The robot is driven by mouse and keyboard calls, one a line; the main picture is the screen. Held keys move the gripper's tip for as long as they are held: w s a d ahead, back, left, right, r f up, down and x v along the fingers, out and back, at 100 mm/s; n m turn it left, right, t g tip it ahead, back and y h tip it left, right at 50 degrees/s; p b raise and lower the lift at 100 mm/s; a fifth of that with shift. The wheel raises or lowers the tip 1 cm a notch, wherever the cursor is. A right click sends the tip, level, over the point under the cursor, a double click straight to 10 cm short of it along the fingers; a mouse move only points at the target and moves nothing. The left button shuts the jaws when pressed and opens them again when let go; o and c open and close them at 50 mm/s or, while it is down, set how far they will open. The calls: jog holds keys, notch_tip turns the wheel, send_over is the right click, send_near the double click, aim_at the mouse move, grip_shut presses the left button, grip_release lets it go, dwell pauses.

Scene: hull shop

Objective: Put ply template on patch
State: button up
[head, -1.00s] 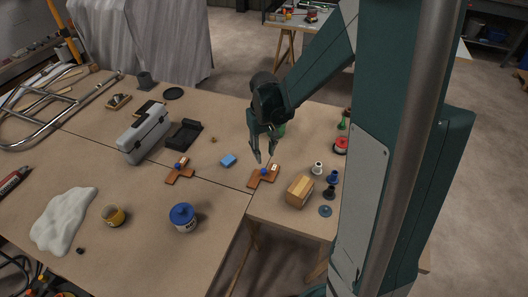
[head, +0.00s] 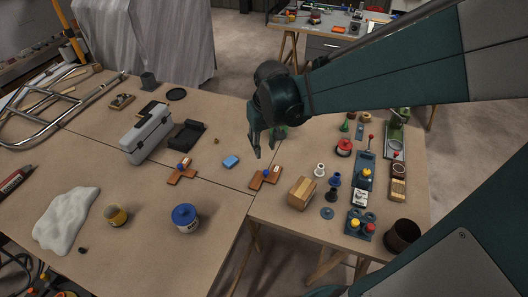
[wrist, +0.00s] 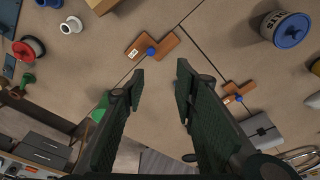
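Two L-shaped brown wooden pieces, each with a blue knob and a small white label, lie flat on the table. One wooden piece (head: 257,184) is just below my gripper in the head view, and it shows ahead of the fingertips in the wrist view (wrist: 164,42). The other wooden piece (head: 175,178) lies to its left; it also shows in the wrist view (wrist: 246,88). I cannot tell which is the ply template, nor pick out the patch for certain. My gripper (head: 264,153) is open and empty above the table, its fingers apart in the wrist view (wrist: 161,70).
A blue block (head: 231,162) lies between the wooden pieces. A cardboard box (head: 301,194), spools and small fixtures crowd the right side. A blue-lidded tin (head: 185,218), yellow jar (head: 116,216) and white lumpy sheet (head: 66,220) are at left. A grey toolbox (head: 147,135) stands behind.

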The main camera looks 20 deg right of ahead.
jog(key=s+a+r+t, duration=0.2)
jog(key=s+r, duration=0.3)
jog(key=s, duration=0.2)
jog(key=s+a+r+t, duration=0.3)
jog(key=s+r, duration=0.2)
jog(key=s, duration=0.2)
jog(key=shift+s+a+r, duration=0.15)
jog(key=shift+s+r, duration=0.1)
jog(key=shift+s, duration=0.15)
jog(key=shift+o, duration=0.6)
